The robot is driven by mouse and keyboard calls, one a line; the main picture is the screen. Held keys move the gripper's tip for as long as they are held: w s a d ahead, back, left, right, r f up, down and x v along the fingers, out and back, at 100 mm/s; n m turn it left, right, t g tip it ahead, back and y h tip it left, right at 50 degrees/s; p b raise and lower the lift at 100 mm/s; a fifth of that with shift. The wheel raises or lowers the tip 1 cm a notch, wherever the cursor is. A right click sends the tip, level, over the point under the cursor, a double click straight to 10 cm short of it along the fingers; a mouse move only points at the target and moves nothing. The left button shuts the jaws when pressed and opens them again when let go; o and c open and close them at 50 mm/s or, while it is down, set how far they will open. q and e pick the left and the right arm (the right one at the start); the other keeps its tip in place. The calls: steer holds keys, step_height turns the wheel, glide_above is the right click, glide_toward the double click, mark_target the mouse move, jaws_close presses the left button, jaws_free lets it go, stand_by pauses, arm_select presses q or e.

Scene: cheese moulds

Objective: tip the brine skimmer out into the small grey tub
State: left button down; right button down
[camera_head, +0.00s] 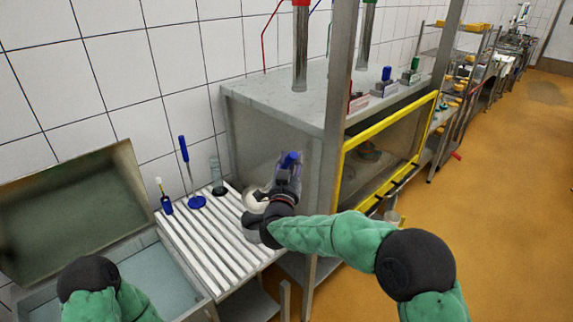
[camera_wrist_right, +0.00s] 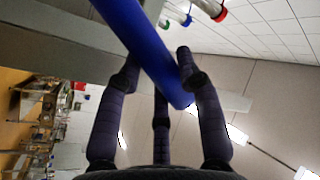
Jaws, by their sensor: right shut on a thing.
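My right gripper (camera_head: 287,180) is shut on a blue handle (camera_head: 291,158), which I take to be the brine skimmer's. It is above the right end of the slatted rack. In the right wrist view the blue handle (camera_wrist_right: 145,45) runs slantwise between the dark fingers. A pale round thing (camera_head: 254,200) shows just left of the gripper; I cannot tell whether it is the skimmer's bowl. A grey rounded shape (camera_head: 251,228) lies below it, partly hidden; I cannot tell whether it is the small grey tub. My left gripper is out of view.
The white slatted rack (camera_head: 205,243) holds a blue upright tool (camera_head: 186,160), a small bottle (camera_head: 166,203) and a clear cylinder (camera_head: 217,178) at its back. An open basin of liquid (camera_head: 165,275) is at left. A metal post (camera_head: 334,110) and yellow-framed cabinet (camera_head: 385,125) stand at right.

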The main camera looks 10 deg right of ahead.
steer(key=s+d+f+m+h+b, duration=0.3)
steer(key=f+b, duration=0.6)
steer(key=b, duration=0.3)
steer(key=s+d+f+m+t+h+b, duration=0.1)
steer(key=s+d+f+m+h+b, duration=0.3)
steer(key=s+f+m+b, duration=0.3)
steer(key=shift+s+d+f+m+b, duration=0.45)
steer(key=shift+f+b, duration=0.7)
steer(key=shift+b, duration=1.4)
